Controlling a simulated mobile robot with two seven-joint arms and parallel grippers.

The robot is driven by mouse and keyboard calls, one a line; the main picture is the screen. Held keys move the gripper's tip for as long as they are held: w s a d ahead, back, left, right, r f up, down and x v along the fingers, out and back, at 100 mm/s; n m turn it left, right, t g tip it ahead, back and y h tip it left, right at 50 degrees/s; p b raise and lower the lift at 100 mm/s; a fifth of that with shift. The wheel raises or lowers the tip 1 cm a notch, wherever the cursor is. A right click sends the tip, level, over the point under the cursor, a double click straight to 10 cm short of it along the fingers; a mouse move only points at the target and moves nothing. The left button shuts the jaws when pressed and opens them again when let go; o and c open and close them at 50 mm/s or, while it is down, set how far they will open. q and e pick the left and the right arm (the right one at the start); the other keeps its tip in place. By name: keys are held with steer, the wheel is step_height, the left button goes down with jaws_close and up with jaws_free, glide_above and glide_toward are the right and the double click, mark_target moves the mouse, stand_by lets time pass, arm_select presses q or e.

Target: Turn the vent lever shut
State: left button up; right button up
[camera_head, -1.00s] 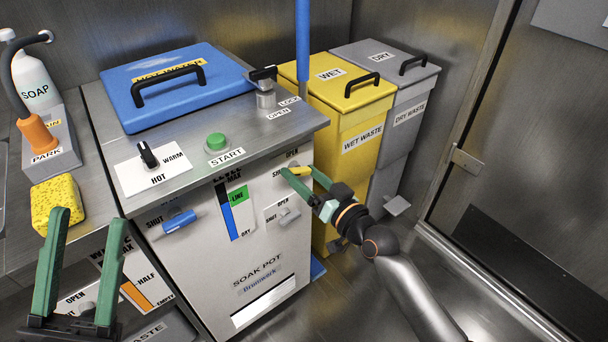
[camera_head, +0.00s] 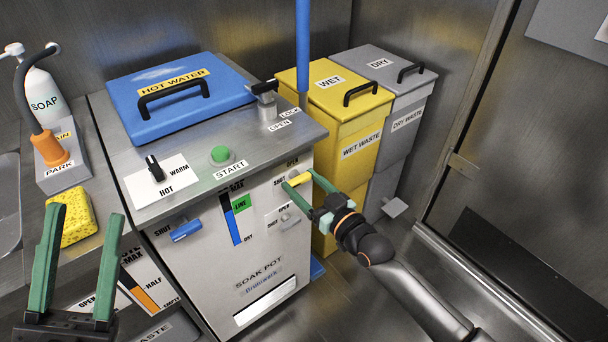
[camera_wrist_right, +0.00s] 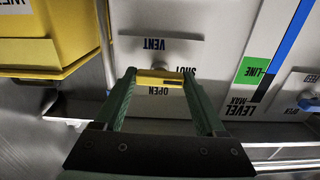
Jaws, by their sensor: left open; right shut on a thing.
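The yellow vent lever (camera_head: 299,180) is on the upper right of the soak pot's white front panel. My right gripper (camera_head: 298,178) is shut on the lever. The lever's pivot is hard to make out. My left gripper (camera_head: 80,218) is open and empty at the lower left, near the sponge.
A grey lever (camera_head: 288,218) and a blue lever (camera_head: 186,231) are on the same panel. A yellow wet bin (camera_head: 338,123) and a grey dry bin (camera_head: 398,90) stand to the right. A yellow sponge (camera_head: 72,217) lies at left.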

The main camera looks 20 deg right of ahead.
steer(key=shift+n, duration=0.3)
steer(key=o, duration=1.1)
arm_select(q)
steer(key=shift+w+a+f+n+y, duration=0.1)
steer(key=shift+w+f+n+y, duration=0.15)
steer(key=shift+n+y, duration=0.2)
arm_select(e)
steer(key=shift+o, duration=1.1)
arm_select(q)
steer(key=shift+r, duration=0.15)
arm_select(e)
steer(key=shift+s+d, duration=0.1)
steer(key=shift+s, duration=0.2)
arm_select(q)
steer(key=w+f+n+g+y+p, duration=0.1)
steer(key=w+f+n+y, duration=0.2)
steer(key=f, duration=0.4)
steer(key=w+a+f+n+g+y+p, duration=0.1)
steer(key=w+f+n+g+y+p, duration=0.1)
steer(key=f+y, duration=0.3)
step_height(320, 180, down, 3)
steer(key=shift+w+a+r+n+g, duration=0.15)
steer(key=shift+w+a+n+g, duration=0.15)
steer(key=shift+w+n, duration=0.55)
arm_select(e)
steer(key=v, duration=1.1)
steer(key=shift+s, duration=0.4)
